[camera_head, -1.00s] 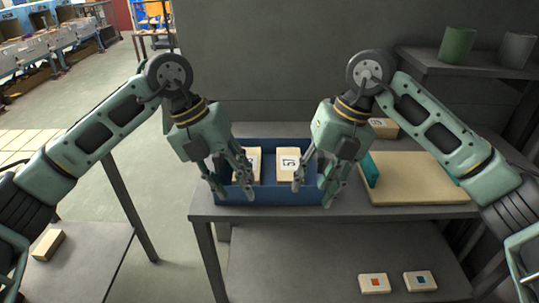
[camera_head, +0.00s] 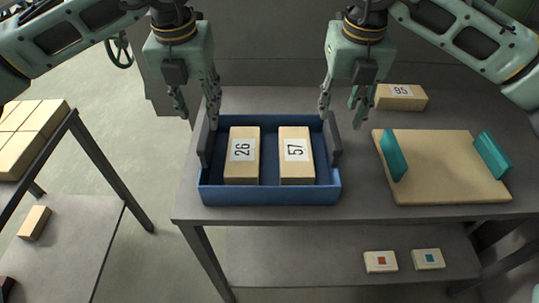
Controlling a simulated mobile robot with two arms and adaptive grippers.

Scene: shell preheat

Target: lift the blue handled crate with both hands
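The blue crate (camera_head: 270,196) sits level on the grey table, with a dark upright handle at its left end (camera_head: 206,146) and another at its right end (camera_head: 333,142). Two tan boxes lie inside it, labelled 26 (camera_head: 241,170) and 57 (camera_head: 297,170). My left gripper (camera_head: 197,111) is open and empty, its fingers pointing down around the top of the left handle. My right gripper (camera_head: 341,109) is open and empty, fingers down near the top of the right handle. I cannot tell whether either touches a handle.
A tan board (camera_head: 440,185) with two teal handles (camera_head: 393,157) lies right of the crate. A box labelled 95 (camera_head: 400,98) is behind it. Two small boxes lie on the lower shelf (camera_head: 340,255). Another table with tan boxes (camera_head: 30,130) stands at the left.

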